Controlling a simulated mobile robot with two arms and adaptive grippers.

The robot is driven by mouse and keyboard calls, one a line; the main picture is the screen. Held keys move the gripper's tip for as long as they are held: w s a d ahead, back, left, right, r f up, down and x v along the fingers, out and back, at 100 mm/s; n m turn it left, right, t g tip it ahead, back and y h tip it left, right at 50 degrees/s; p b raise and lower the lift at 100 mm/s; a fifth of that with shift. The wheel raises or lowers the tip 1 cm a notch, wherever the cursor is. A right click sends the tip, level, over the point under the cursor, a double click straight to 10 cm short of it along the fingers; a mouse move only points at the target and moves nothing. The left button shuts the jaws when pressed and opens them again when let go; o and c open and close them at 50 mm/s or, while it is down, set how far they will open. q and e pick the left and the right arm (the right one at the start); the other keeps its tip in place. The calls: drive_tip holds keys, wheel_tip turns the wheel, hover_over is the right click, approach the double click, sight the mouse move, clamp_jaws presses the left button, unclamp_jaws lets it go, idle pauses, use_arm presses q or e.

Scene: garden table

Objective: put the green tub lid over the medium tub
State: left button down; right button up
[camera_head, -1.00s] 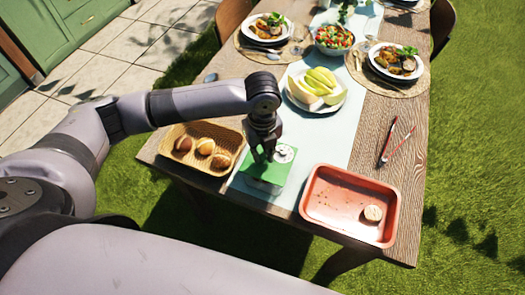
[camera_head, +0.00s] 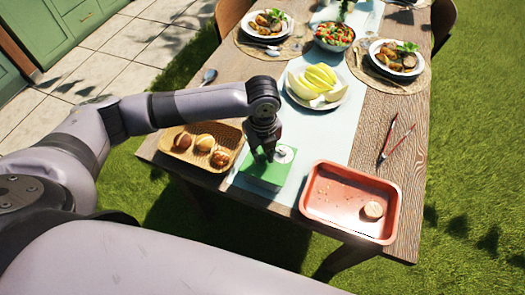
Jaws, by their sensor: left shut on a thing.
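My left gripper (camera_head: 264,156) points down at the table's near end. It is shut on the green tub lid (camera_head: 259,176), a flat square green piece directly below and around the fingertips. A pale round part (camera_head: 286,153) shows just behind the fingers, and the fingers hide part of the lid. I cannot make out the medium tub as a separate thing; anything under the lid is hidden. I cannot tell whether the lid rests on something or hangs just above it. My right gripper is not in view.
A wicker basket (camera_head: 174,152) with buns stands close on the left. A red tray (camera_head: 332,219) holding a small round piece (camera_head: 373,210) stands on the right. Tongs (camera_head: 390,142) lie behind it. A plate of melon (camera_head: 318,105) stands behind the gripper; set plates are farther back.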

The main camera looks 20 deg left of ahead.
use_arm(q)
drive_tip(key=shift+f, duration=0.25)
drive_tip(key=c, duration=1.4)
unclamp_jaws()
drive_tip(key=shift+r, duration=0.1)
wheel_tip(320, 180, up, 12)
